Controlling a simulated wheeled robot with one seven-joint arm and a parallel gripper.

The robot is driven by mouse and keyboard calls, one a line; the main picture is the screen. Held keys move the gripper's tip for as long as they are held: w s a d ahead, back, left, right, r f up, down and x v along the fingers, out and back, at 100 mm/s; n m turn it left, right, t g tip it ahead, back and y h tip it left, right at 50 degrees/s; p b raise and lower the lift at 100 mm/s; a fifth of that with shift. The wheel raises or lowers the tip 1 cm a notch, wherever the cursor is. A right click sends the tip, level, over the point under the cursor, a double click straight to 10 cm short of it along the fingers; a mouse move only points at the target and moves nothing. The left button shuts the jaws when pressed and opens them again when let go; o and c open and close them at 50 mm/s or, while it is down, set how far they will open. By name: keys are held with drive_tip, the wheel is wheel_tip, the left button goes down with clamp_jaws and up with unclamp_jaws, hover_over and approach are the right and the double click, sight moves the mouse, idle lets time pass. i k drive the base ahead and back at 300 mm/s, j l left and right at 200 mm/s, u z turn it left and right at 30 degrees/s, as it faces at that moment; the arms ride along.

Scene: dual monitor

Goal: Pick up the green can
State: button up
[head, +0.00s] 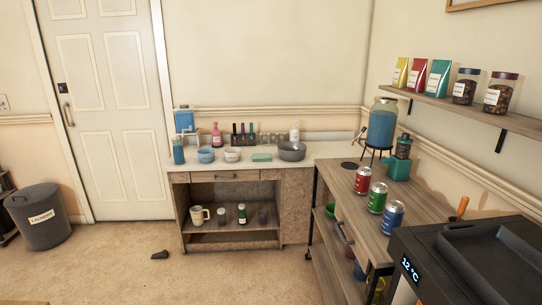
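The green can (377,198) stands upright on the wooden top of the right-hand cart. It is between a red can (363,180) behind it and a blue can (392,215) in front of it. The three stand in a row close to each other, and I cannot tell whether any of them touch. My gripper is not in view.
A teal grinder-like item (398,168) and a blue drink dispenser (382,124) on a stand are behind the cans. A black appliance (470,262) stands at front right. A wall shelf (470,108) overhangs the right side. Open carpet (240,275) lies left of the cart.

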sight(378, 191)
drive_tip(key=k+j, duration=0.1)
drive_tip(key=k, duration=0.7)
drive_tip(key=i+j+u, duration=0.4)
drive_tip(key=i+j, duration=0.3)
drive_tip(key=i, duration=0.15)
drive_tip(key=i+j, duration=0.25)
drive_tip(key=i, duration=0.2)
drive_tip(key=i+z, duration=0.35)
drive_tip(key=i, duration=0.15)
drive_tip(key=i+j+z, duration=0.1)
drive_tip(key=i+z, duration=0.3)
drive_tip(key=i+j+z, duration=0.35)
drive_tip(key=i, duration=0.2)
drive_tip(key=i+j+z, duration=0.35)
drive_tip(key=i+l, duration=0.05)
drive_tip(key=i, duration=0.05)
